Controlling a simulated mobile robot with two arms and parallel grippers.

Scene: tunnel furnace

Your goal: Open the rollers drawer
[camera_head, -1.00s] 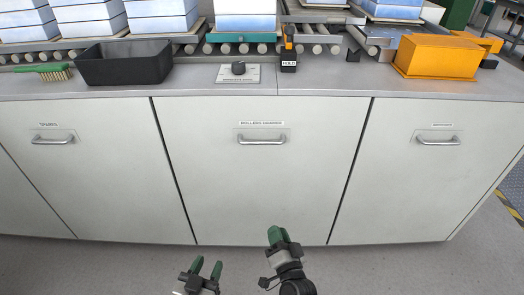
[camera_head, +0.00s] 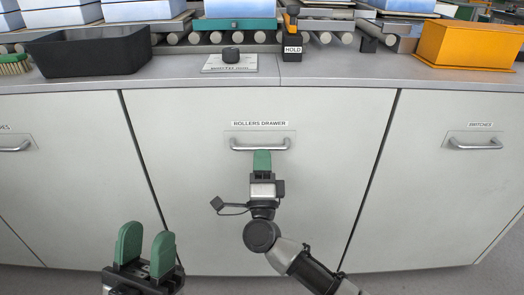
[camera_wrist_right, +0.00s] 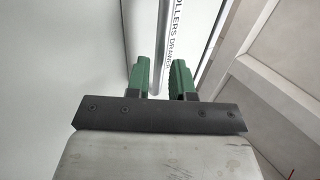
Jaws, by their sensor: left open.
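The rollers drawer (camera_head: 245,200) is a white front panel in the middle of the counter, closed flush with its neighbours. Its metal bar handle (camera_head: 235,146) sits under a label reading "ROLLERS DRAWER". My right gripper (camera_head: 262,153) is at the handle's middle, its green tips just at the bar's lower edge. In the right wrist view, the handle bar (camera_wrist_right: 172,25) runs between the two open fingers (camera_wrist_right: 160,75); contact with it cannot be told. My left gripper (camera_head: 147,240) is open and empty, low in front of the panels, left of the rollers drawer's middle.
Closed panels with handles flank the drawer, one labelled "SWITCHES" (camera_head: 478,190) at right. A roller conveyor runs behind.

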